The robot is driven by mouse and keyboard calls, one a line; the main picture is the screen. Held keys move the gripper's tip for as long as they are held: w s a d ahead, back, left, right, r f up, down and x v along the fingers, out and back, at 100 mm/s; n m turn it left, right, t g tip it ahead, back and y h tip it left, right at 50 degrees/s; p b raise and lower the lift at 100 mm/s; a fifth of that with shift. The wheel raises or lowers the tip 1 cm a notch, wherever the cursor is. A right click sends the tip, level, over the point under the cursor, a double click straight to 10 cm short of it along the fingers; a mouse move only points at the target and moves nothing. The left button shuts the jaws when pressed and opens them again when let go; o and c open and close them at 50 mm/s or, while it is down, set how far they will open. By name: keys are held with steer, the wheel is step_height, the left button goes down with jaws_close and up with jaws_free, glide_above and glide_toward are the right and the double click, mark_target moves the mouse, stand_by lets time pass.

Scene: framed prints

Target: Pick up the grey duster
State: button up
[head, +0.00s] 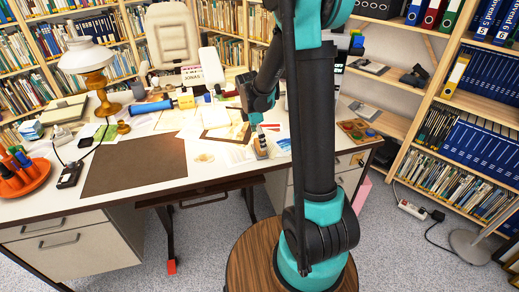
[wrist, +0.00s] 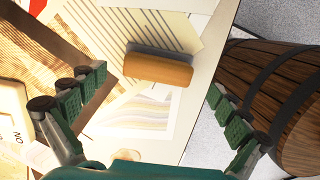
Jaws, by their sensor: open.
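The grey duster (wrist: 158,66) shows in the wrist view as a short block with an orange-brown wooden part and a grey strip along its far edge. It lies on papers near the desk's edge. My gripper (wrist: 158,84) is open and empty, with one green-padded finger on each side of the picture. The duster is between and slightly beyond the fingertips in the picture, apart from both. In the head view my gripper (head: 260,118) points down over the right part of the desk; the arm partly hides the area there.
The desk (head: 215,168) holds loose papers, a brown mat (head: 135,165), a lamp (head: 88,60), a blue roller (head: 150,106) and an orange pen holder (head: 22,175). A wooden tray (head: 358,131) lies right of my arm. Bookshelves stand behind and to the right.

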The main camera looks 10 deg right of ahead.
steer(key=shift+w+d+f, duration=0.1)
steer(key=shift+d+f, duration=0.05)
steer(key=shift+f, duration=0.65)
steer(key=shift+d+f, duration=0.1)
steer(key=shift+f, duration=0.7)
steer(key=c, duration=1.2)
step_height(320, 180, up, 20)
